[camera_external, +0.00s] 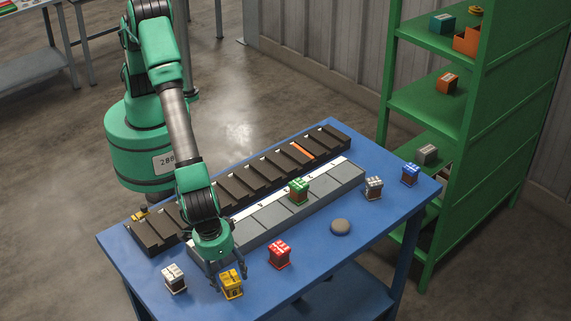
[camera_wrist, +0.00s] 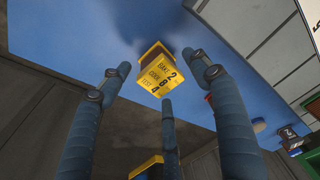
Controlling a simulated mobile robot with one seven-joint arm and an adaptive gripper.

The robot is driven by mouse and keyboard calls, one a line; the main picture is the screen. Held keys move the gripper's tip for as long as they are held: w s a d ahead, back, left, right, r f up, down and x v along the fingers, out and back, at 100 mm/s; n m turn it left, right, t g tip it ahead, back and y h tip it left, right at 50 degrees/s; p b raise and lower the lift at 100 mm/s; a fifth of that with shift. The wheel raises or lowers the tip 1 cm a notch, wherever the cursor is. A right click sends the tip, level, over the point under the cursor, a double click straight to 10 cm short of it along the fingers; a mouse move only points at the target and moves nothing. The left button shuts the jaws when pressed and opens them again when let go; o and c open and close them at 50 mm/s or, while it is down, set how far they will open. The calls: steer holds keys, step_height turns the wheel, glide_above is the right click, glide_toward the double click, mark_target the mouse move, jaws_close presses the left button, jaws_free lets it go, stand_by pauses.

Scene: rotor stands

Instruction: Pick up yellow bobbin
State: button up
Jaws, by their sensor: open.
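The yellow bobbin (camera_external: 231,285) stands upright near the front edge of the blue table, between a white bobbin and a red one. In the wrist view, the yellow bobbin (camera_wrist: 160,77) shows its printed top face, between and beyond the fingertips. My gripper (camera_external: 228,272) points down over it, with its fingers spread around it. In the wrist view, my gripper (camera_wrist: 158,75) has three blue-grey fingers, open with nothing clamped. I cannot tell whether any finger touches the bobbin.
The white bobbin (camera_external: 174,279) and red bobbin (camera_external: 279,254) stand close on either side. A green bobbin (camera_external: 298,190) is on the grey rack (camera_external: 262,226). Behind runs a dark slotted rack (camera_external: 246,178).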

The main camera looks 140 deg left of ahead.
mark_target(229, 278)
steer(key=shift+w+a+f, duration=0.1)
steer(key=shift+a+f, duration=0.05)
steer(key=shift+f, duration=0.7)
steer(key=shift+w+a+f, duration=0.1)
steer(key=shift+a+f, duration=0.05)
steer(key=shift+f, duration=0.65)
steer(key=shift+w+a+f, duration=0.1)
steer(key=shift+a+f, duration=0.05)
steer(key=shift+f, duration=0.7)
jaws_close()
